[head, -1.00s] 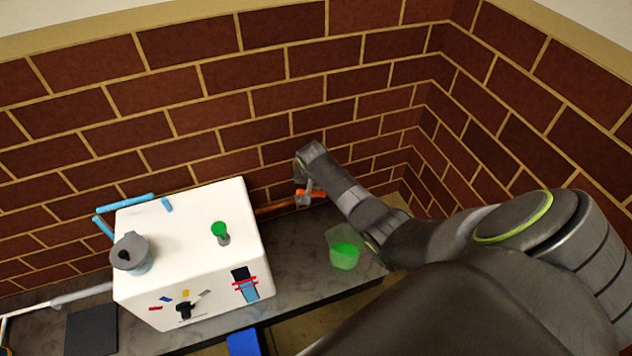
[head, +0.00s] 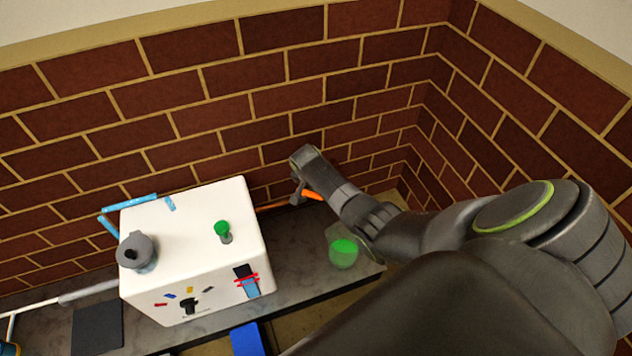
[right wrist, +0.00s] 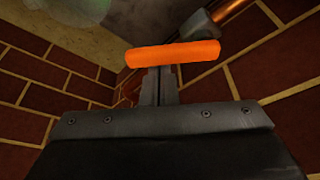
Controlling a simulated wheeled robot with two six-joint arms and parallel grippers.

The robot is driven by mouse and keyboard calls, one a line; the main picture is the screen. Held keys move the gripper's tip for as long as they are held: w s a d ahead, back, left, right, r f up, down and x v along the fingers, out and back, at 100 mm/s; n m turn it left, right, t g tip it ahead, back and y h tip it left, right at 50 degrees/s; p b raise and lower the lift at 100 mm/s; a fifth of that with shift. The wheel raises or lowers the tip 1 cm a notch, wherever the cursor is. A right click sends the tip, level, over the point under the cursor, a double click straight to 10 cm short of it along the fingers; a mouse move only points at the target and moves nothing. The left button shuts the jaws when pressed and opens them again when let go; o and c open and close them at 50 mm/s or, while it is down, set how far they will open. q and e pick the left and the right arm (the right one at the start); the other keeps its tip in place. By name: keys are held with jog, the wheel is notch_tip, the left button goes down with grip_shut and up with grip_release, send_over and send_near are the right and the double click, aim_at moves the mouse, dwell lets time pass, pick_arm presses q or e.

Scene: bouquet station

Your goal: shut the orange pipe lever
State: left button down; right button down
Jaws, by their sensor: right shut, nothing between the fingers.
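The orange lever (head: 313,195) is a short bar by the copper pipe (head: 272,206) at the foot of the brick wall. My right gripper (head: 299,187) is shut and empty beside it, and part of the lever is hidden by my arm. In the right wrist view the lever (right wrist: 172,54) lies crosswise just beyond the tips of the shut fingers (right wrist: 157,88). I cannot tell whether they touch. A grey fitting (right wrist: 200,26) and the pipe (right wrist: 238,8) show behind it. My left gripper is not in view.
A white box (head: 190,218) with a grey pot (head: 135,252) and a green knob (head: 222,229) on top stands left on the grey counter (head: 290,240). A clear cup with green contents (head: 343,252) stands close below my right arm. Brick walls close in behind and right.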

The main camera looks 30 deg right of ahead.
jog(key=shift+s+a+r+m+g+p, duration=0.1)
jog(key=shift+s+a+m+g+p, duration=0.1)
jog(key=shift+m+p, duration=0.25)
jog(key=shift+s+a+m+g+p, duration=0.15)
jog(key=shift+a+m+g+p, duration=0.1)
jog(key=shift+m, duration=0.4)
jog(key=shift+s+a+m+g+h, duration=0.2)
jog(key=shift+a+m+g+h, duration=0.1)
jog(key=shift+m, duration=0.6)
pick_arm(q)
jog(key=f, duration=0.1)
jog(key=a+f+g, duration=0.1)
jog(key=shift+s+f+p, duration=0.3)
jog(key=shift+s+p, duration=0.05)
pick_arm(e)
jog(key=a+m, duration=0.1)
jog(key=m, duration=0.1)
jog(key=s+a+m+g, duration=0.1)
jog(key=m, duration=0.1)
jog(key=shift+m, duration=0.3)
jog(key=shift+a, duration=0.15)
